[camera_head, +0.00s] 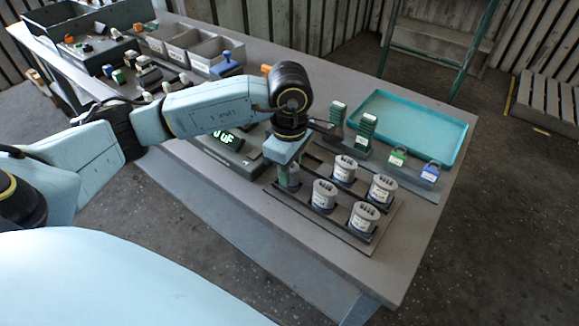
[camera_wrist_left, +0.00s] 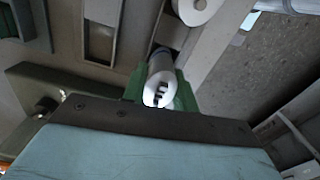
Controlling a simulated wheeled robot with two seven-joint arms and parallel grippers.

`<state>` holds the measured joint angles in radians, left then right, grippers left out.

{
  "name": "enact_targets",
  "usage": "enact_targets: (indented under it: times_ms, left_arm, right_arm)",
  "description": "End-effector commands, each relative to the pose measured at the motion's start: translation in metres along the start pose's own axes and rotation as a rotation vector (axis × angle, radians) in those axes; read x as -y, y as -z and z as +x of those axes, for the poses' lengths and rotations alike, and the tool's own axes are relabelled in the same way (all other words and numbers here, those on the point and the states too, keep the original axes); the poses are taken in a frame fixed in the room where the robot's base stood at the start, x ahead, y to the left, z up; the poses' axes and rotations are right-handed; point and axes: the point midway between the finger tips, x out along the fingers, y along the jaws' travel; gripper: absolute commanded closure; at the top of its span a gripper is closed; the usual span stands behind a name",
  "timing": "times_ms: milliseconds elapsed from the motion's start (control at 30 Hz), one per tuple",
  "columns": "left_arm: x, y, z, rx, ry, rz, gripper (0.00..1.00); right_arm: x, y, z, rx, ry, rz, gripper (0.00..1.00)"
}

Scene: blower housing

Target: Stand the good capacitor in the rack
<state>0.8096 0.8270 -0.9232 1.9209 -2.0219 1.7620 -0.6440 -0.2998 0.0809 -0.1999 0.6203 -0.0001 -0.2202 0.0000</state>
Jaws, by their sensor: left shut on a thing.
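My left gripper (camera_head: 288,178) is shut on a pale capacitor, which shows between its green finger pads in the wrist view (camera_wrist_left: 159,88). The capacitor is roughly upright at the left end of the dark rack (camera_head: 312,222). Its far end is over or in a rack slot; I cannot tell whether it touches the bottom. Several grey-white capacitors stand in the rack to the right of the gripper, one of them nearest (camera_head: 324,194). In the wrist view another capacitor (camera_wrist_left: 194,10) is close beside the held one, and an empty slot (camera_wrist_left: 101,42) shows to the left. My right gripper is not in view.
A meter (camera_head: 235,157) with a lit green display sits left of the rack. Grey bins (camera_head: 217,50) stand farther left. The table's near right corner is clear.

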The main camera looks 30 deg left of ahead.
Motion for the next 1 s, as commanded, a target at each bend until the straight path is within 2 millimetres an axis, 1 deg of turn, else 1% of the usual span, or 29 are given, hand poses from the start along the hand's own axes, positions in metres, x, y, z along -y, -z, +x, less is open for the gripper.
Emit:
enact_targets:
  times_ms: [233,267,433,800,867,967,1000]
  left_arm:
    - [0.0,0.0,0.006,0.0,-0.001,0.0,0.87]
    - [0.0,0.0,0.005,0.0,-0.001,0.0,0.69]
    - [0.0,0.0,0.004,0.0,-0.001,0.0,0.47]
    - [0.0,0.0,0.005,0.0,0.0,0.0,0.46]
    - [-0.001,0.0,-0.003,0.0,-0.003,0.0,0.46]
    - [-0.001,0.0,-0.022,0.001,-0.006,0.001,0.46]
    - [-0.002,0.0,-0.031,0.0,-0.007,0.0,0.46]
  right_arm:
    - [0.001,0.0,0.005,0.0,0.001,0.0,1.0]
    - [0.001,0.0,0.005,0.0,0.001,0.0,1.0]
    - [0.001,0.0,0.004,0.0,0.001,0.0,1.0]
    - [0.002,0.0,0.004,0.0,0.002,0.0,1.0]
    - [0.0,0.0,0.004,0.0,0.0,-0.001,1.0]
    - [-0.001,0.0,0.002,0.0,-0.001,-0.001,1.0]
    - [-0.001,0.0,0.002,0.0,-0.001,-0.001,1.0]
